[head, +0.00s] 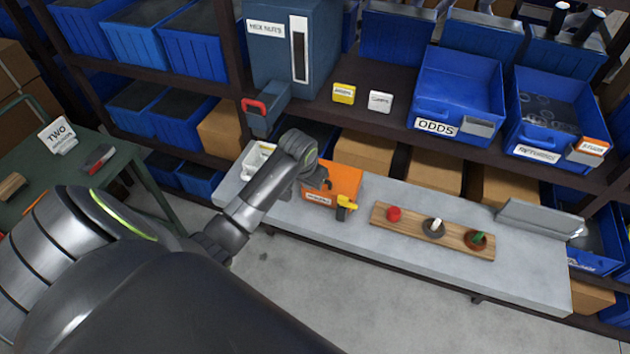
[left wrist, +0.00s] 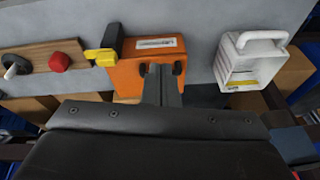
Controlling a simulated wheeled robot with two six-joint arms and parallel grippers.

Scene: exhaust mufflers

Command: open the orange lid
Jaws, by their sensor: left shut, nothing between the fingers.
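The orange box (head: 344,180) with its orange lid stands on the grey bench; it also shows in the left wrist view (left wrist: 130,78). A white label is on its front. The lid looks closed, though my gripper partly hides it. A yellow and black latch-like piece (head: 346,204) is at the box's front right corner, and it shows in the left wrist view (left wrist: 104,47). My left gripper (head: 318,184) is shut and empty, at the left part of the box; in the left wrist view the fingers (left wrist: 162,76) overlap it. I cannot tell whether they touch. My right gripper is out of view.
A wooden board (head: 415,224) with a red knob and two other pieces lies right of the box. A white handled container (head: 257,158) stands left of it. A grey metal tray (head: 540,218) is at the bench's right end. Shelves with blue bins rise behind.

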